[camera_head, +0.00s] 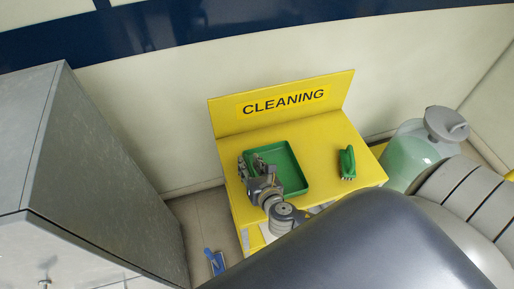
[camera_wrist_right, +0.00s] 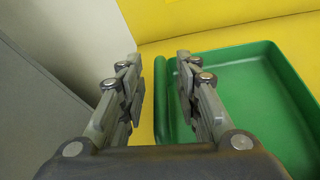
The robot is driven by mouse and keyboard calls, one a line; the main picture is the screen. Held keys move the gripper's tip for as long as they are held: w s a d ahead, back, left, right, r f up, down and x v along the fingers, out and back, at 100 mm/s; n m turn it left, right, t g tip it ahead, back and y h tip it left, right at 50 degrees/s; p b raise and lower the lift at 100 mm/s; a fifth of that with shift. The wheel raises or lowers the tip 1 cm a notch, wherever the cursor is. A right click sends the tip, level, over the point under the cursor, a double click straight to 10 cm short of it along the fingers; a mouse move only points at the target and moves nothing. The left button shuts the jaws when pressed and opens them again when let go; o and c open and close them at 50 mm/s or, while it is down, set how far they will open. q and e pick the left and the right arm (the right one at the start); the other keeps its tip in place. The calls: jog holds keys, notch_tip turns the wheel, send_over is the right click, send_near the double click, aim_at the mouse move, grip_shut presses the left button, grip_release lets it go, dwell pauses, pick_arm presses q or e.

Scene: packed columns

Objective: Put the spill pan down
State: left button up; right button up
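The spill pan, a shallow green tray (camera_head: 290,170), lies flat on the yellow table marked CLEANING (camera_head: 325,139); it appears to rest on the tabletop. My right gripper (camera_head: 254,165) is at the pan's left side in the head view. In the right wrist view the pan (camera_wrist_right: 262,95) fills the right side, and its left wall runs between the two fingers of my right gripper (camera_wrist_right: 158,88). The fingers stand apart with a gap beside the wall, so the gripper is open. My left gripper is not in view.
A green brush (camera_head: 347,162) lies on the table right of the pan. A grey cabinet (camera_head: 100,170) stands at left. A translucent green container with a grey lid (camera_head: 410,152) stands at right. A blue object (camera_head: 215,262) is on the floor. The table's back panel (camera_head: 284,101) rises behind.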

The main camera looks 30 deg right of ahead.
jog(key=b+v, duration=0.1)
jog(key=v, duration=0.9)
jog(key=shift+s, duration=0.2)
